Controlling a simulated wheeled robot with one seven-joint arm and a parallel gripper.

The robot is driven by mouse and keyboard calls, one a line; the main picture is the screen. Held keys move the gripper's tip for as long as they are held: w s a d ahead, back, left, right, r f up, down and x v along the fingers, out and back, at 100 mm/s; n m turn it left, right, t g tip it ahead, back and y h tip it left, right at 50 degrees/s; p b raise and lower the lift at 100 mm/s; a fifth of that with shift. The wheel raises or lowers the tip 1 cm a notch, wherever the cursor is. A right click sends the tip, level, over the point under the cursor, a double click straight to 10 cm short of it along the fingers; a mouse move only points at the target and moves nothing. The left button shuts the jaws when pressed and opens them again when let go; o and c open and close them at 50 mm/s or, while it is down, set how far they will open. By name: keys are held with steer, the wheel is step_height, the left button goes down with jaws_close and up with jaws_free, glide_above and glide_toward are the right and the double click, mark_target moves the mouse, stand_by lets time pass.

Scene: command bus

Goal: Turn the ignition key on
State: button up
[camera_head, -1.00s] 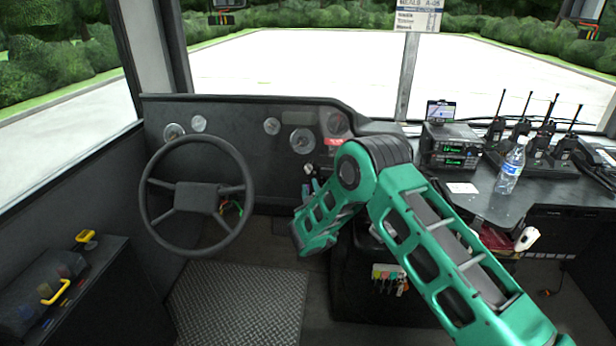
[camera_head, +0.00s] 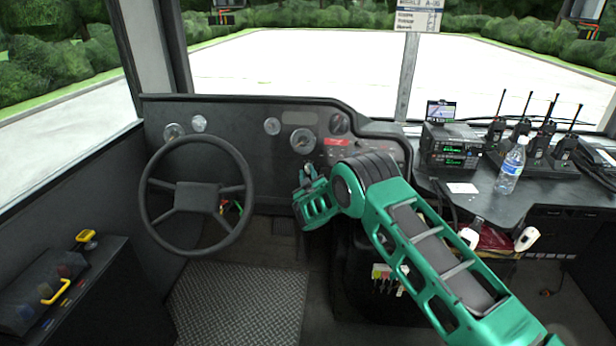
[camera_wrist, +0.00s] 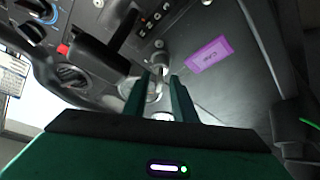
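My gripper (camera_head: 308,174) is at the lower edge of the dashboard (camera_head: 230,120), right of the steering wheel (camera_head: 197,190). The wrist view shows the fingers of my gripper (camera_wrist: 159,80) apart, pointing at the panel. A silvery round fitting (camera_wrist: 155,90) shows in the gap between them. It may be the ignition switch, but I cannot make out a key clearly. I cannot tell whether either finger touches it. In the head view my own arm and gripper hide this part of the panel.
A black lever (camera_wrist: 95,45) and a purple label (camera_wrist: 209,55) lie near the fingers in the wrist view. Several tagged keys (camera_head: 388,278) hang below my arm. A radio (camera_head: 450,147) and a bottle (camera_head: 510,167) stand on the right console.

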steer(key=shift+c, duration=0.4)
jaws_close()
steer(key=shift+s+f, duration=0.1)
steer(key=shift+f, duration=0.05)
stand_by(0.8)
